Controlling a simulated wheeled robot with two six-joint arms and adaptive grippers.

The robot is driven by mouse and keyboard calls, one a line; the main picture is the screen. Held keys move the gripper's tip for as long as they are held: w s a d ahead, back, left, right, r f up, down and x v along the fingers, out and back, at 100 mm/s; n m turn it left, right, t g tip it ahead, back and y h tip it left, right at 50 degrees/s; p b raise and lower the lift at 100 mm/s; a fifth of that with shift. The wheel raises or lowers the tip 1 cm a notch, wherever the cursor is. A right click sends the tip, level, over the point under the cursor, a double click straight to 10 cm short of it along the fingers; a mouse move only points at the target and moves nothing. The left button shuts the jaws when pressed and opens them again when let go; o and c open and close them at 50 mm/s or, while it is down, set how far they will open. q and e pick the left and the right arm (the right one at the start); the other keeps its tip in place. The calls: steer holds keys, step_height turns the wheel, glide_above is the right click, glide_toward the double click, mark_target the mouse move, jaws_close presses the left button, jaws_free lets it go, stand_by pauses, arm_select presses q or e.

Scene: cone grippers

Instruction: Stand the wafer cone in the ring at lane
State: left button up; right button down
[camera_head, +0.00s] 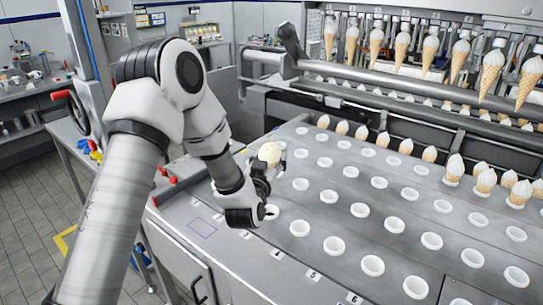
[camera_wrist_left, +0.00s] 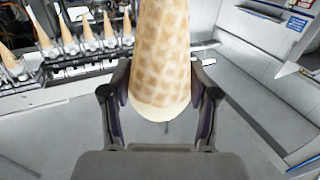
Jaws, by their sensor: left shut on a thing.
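My left gripper (camera_head: 262,183) is shut on a wafer cone (camera_head: 270,153), above the left front part of the metal deck. In the left wrist view the waffle-patterned cone (camera_wrist_left: 160,50) is between the two fingers (camera_wrist_left: 160,95). White rings stand in rows on the deck; an empty front ring (camera_head: 271,212) is close beside the gripper, partly covered by it. Another empty ring (camera_head: 299,228) lies to its right. My right gripper is not in view.
Several filled cones (camera_head: 403,45) hang from the machine's rail. More filled cones (camera_head: 455,168) stand in rings at the back and right of the deck (camera_head: 330,205). A thick metal bar (camera_head: 400,85) crosses behind. Lane numbers run along the front edge.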

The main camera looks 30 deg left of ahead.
arm_select(q)
steer(key=shift+s+a+f, duration=0.1)
steer(key=f, duration=0.1)
steer(key=f+b, duration=0.1)
steer(key=w+f+b, duration=0.1)
steer(key=shift+w+a, duration=0.1)
steer(key=shift+a, duration=0.2)
steer(key=shift+s+d+f+b, duration=0.1)
steer(key=shift+s+f+b, duration=0.05)
steer(key=shift+f+b, duration=0.45)
steer(key=shift+s+d+f+b, duration=0.1)
steer(key=shift+s+f+b, duration=0.05)
steer(key=shift+f+b, duration=0.45)
steer(key=shift+w+a+f+b, duration=0.2)
steer(key=shift+f+b, duration=0.1)
steer(key=shift+f, duration=0.25)
steer(key=shift+d, duration=0.1)
steer(key=shift+s+r, duration=0.15)
